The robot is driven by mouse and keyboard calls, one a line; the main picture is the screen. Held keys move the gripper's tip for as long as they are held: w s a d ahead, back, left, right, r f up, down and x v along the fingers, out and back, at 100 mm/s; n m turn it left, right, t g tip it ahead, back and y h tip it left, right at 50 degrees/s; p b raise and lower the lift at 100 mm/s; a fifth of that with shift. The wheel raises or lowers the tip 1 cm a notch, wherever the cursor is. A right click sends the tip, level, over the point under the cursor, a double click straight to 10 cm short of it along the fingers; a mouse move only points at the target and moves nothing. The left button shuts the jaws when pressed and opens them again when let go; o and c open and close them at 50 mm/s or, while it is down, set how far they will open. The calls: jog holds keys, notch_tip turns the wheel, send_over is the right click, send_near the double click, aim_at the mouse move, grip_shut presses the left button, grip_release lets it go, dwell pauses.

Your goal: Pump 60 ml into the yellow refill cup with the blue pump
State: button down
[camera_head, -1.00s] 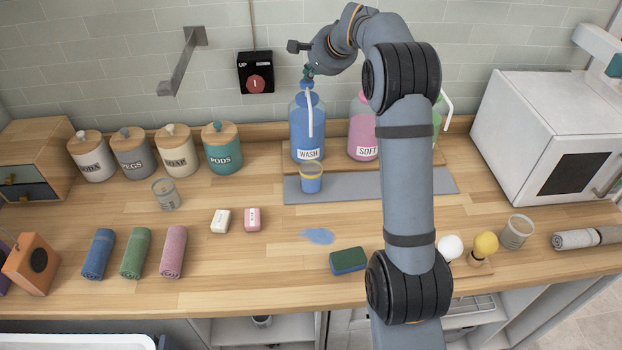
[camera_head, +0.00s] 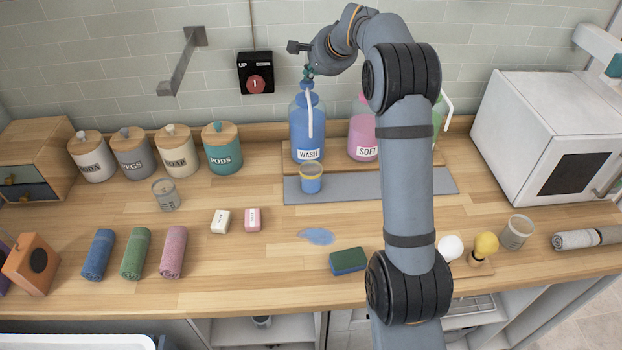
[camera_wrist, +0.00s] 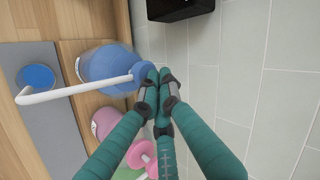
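The blue pump bottle (camera_head: 307,130), labelled WASH, stands at the back with its white spout (camera_head: 310,115) pointing down toward the front. The refill cup (camera_head: 311,180) with a yellow band stands on the grey strip in front of it, and blue shows in it. In the wrist view the cup (camera_wrist: 37,77) is seen from above near the spout's end, with a blue round inside. My gripper (camera_head: 307,76) is over the blue pump head (camera_wrist: 143,72). Its teal fingers are drawn together, with the tips at the head. Exact contact is unclear, and nothing shows gripped between them.
A pink SOFT bottle (camera_head: 362,130) stands to the right, with a green bottle (camera_head: 438,115) partly behind my arm. A black switch box (camera_head: 256,73) is on the wall nearby. A blue spill (camera_head: 316,236) and a sponge (camera_head: 348,261) lie on the counter in front.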

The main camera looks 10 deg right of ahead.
jog(key=shift+f+b, duration=0.5)
jog(key=shift+f, duration=0.1)
jog(key=shift+s+f+b, duration=0.1)
jog(key=shift+f+b, duration=0.2)
jog(key=shift+f, duration=0.05)
jog(key=shift+r, duration=0.15)
dwell(0.3)
jog(key=shift+r+p, duration=0.6)
jog(key=shift+r, duration=0.1)
notch_tip(320, 180, up, 6)
jog(key=p, duration=0.5)
jog(key=shift+r, duration=0.1)
dwell(1.6)
